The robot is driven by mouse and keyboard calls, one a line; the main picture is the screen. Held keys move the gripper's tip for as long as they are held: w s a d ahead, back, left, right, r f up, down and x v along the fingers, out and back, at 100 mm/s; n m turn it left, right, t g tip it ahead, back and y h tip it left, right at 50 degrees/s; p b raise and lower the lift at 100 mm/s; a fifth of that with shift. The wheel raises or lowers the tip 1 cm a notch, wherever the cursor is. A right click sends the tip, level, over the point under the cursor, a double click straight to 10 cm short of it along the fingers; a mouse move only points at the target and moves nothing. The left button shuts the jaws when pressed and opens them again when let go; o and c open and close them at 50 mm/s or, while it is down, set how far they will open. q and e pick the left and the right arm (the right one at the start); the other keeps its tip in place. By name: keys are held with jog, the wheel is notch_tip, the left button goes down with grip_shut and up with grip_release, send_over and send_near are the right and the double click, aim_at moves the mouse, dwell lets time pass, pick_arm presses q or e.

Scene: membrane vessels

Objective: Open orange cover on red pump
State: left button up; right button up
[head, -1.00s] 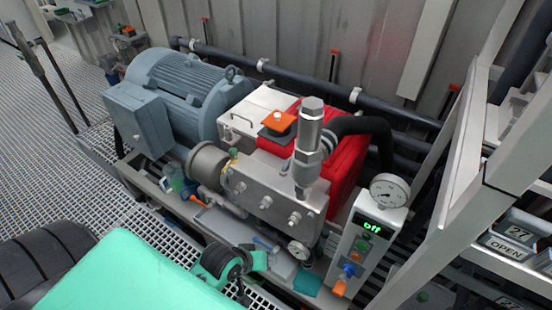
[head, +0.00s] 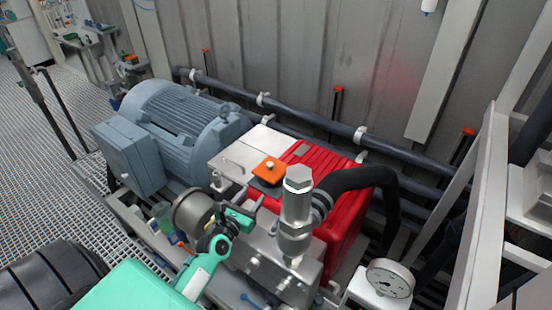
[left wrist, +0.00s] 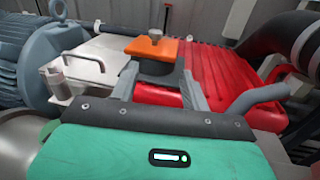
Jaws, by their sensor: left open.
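The orange cover (head: 270,170) is a small square plate with a round knob, sitting on a dark neck on top of the red pump (head: 318,176). In the left wrist view the cover (left wrist: 152,48) lies flat over the dark neck (left wrist: 157,70), just ahead of the fingers. My left gripper (head: 250,203) is just in front of the cover, on the near side and slightly lower. In the left wrist view its two grey fingers (left wrist: 160,82) are apart, with nothing between them and a gap to the cover. My right gripper is not in view.
A silver valve column (head: 297,215) with a thick black hose (head: 365,180) stands right of the cover. A blue-grey motor (head: 180,115) is at left. A steel box with a handle (head: 235,160) adjoins the pump. A gauge (head: 390,278) stands at lower right. Air above the pump is free.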

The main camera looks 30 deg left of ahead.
aim_at(268, 168)
pick_arm(q)
jog(key=shift+n+y, duration=0.3)
jog(key=shift+n, duration=0.2)
jog(key=w+p, duration=0.1)
jog(key=w, duration=0.3)
jog(key=w+a, duration=0.1)
jog(key=w, duration=0.3)
jog(key=w+a+p, duration=0.1)
jog(key=w, duration=0.3)
jog(key=shift+w+a+r+p, duration=0.1)
jog(key=shift+w+r+p, duration=0.25)
jog(key=shift+w, duration=0.5)
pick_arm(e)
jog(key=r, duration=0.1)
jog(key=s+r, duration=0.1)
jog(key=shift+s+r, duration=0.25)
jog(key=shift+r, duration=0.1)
pick_arm(q)
jog(key=shift+c, duration=0.5)
grip_shut()
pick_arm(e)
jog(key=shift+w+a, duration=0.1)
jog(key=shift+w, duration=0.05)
